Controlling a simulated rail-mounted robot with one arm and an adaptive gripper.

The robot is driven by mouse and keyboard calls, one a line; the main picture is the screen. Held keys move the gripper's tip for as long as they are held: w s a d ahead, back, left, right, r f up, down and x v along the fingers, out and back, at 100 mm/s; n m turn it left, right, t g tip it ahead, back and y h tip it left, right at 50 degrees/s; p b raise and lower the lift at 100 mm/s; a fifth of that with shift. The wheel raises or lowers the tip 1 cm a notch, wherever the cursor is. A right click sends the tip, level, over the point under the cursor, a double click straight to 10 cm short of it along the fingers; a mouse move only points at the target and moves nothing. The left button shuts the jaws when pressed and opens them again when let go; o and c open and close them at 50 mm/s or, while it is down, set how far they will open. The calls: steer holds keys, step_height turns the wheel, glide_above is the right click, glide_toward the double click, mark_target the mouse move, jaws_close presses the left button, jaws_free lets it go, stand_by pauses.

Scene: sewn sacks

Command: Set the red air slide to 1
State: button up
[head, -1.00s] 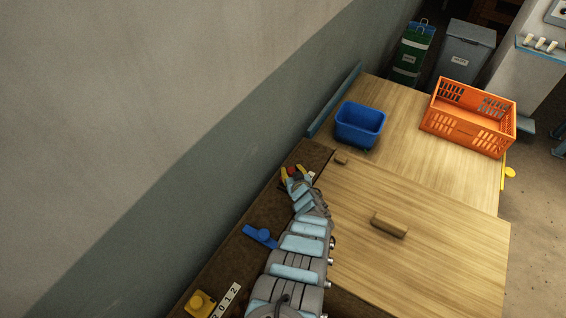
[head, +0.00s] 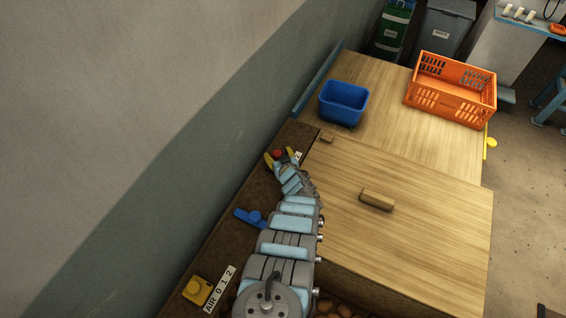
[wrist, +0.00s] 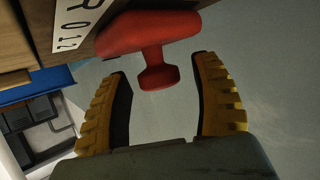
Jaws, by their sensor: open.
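In the head view the knob shows as a small red spot (head: 278,153) at the far end of the brown panel. My gripper (wrist: 161,68) is open. Its two yellow fingers stand on either side of the knob, with gaps visible in the wrist view. A white label (wrist: 72,28) with an R and the numbers 0, 1, 2 lies beside the slide. I cannot tell which number the slide is at.
A wooden lid with a handle (head: 378,199) lies to the right. A blue bin (head: 343,101) and an orange crate (head: 452,91) stand beyond. The wall runs along the left.

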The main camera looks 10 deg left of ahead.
mark_target(278, 154)
steer(key=shift+s, duration=0.1)
steer(key=shift+s+d+r, duration=0.2)
steer(key=shift+d, duration=0.15)
steer(key=shift+v, duration=0.95)
steer(key=shift+s+d+r, duration=0.2)
steer(key=shift+s+d, duration=0.1)
steer(key=shift+s, duration=0.2)
steer(key=shift+v, duration=3.85)
steer(key=shift+a, duration=0.15)
